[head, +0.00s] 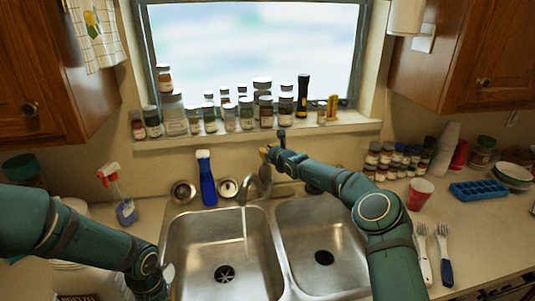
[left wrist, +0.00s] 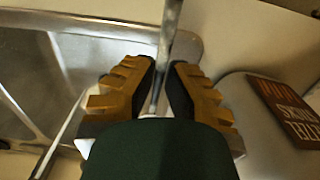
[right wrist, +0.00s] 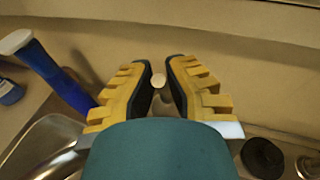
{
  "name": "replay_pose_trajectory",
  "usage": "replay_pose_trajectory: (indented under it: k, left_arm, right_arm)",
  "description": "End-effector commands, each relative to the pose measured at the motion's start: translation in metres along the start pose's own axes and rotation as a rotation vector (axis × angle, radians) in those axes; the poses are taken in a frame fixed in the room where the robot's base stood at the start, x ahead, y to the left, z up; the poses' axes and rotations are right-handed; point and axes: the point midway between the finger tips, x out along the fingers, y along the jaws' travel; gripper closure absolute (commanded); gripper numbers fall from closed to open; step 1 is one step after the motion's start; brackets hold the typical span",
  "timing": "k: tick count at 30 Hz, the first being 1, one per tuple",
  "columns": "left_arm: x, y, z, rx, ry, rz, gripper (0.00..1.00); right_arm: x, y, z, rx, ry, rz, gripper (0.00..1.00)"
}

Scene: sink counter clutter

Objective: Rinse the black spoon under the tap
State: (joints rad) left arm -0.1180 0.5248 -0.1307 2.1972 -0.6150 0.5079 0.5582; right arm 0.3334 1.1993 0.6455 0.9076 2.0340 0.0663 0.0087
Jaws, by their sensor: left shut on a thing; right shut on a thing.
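In the left wrist view my left gripper (left wrist: 164,70) is shut on a thin grey-dark handle, which I take for the black spoon (left wrist: 168,30). The handle runs up out of the picture, so the spoon's bowl is hidden. In the head view this gripper is at the left basin's near left edge, mostly cut off. The metal tap (head: 264,178) stands behind the double sink (head: 272,235). A thin pale line, like running water (head: 244,222), drops below its spout. My right gripper (head: 270,153) is at the tap's top, shut on a small round pale end (right wrist: 158,80), apparently its lever.
A blue bottle (head: 207,178) and a spray bottle (head: 124,207) stand left of the tap. Jars line the windowsill (head: 250,131). A red cup (head: 420,193), blue tray (head: 478,190) and utensils (head: 443,255) are on the right counter. A book (left wrist: 290,110) lies beside the sink.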

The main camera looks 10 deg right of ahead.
Motion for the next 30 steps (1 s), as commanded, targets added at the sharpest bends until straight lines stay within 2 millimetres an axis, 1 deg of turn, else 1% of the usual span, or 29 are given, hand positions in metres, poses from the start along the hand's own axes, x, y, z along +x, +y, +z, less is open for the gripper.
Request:
replay_pose_trajectory:
  k: [1, 2, 3, 4, 5, 14, 20, 24, 30]
  left_arm:
    - [0.000, 0.000, 0.000, 0.000, 0.000, 0.000, 1.00]
    - [0.000, 0.000, 0.000, 0.000, 0.000, 0.000, 1.00]
    - [0.000, 0.000, 0.000, 0.000, 0.000, 0.000, 1.00]
    - [0.000, 0.000, 0.000, 0.000, 0.000, 0.000, 1.00]
    - [0.000, 0.000, 0.000, 0.000, 0.000, 0.000, 1.00]
    - [0.000, 0.000, 0.000, 0.000, 0.000, 0.000, 1.00]
    - [0.000, 0.000, 0.000, 0.000, 0.000, 0.000, 1.00]
    - [0.000, 0.000, 0.000, 0.000, 0.000, 0.000, 1.00]
    - [0.000, 0.000, 0.000, 0.000, 0.000, 0.000, 1.00]
  right_arm:
    - [0.000, 0.000, -0.003, 0.000, 0.005, 0.000, 1.00]
    - [0.000, 0.000, -0.003, 0.000, 0.006, 0.001, 0.83]
    - [0.000, 0.000, -0.003, 0.000, 0.006, 0.000, 0.69]
    - [0.000, 0.000, -0.003, 0.000, 0.006, 0.000, 0.58]
    - [0.000, 0.000, -0.003, 0.000, 0.005, 0.000, 0.55]
    - [0.000, 0.000, -0.002, -0.001, 0.003, 0.001, 0.55]
    - [-0.004, 0.004, 0.001, -0.008, 0.001, 0.006, 0.55]
    - [-0.011, 0.006, 0.001, -0.012, 0.001, 0.010, 0.55]
    - [-0.028, -0.001, 0.000, -0.004, 0.003, -0.001, 0.55]
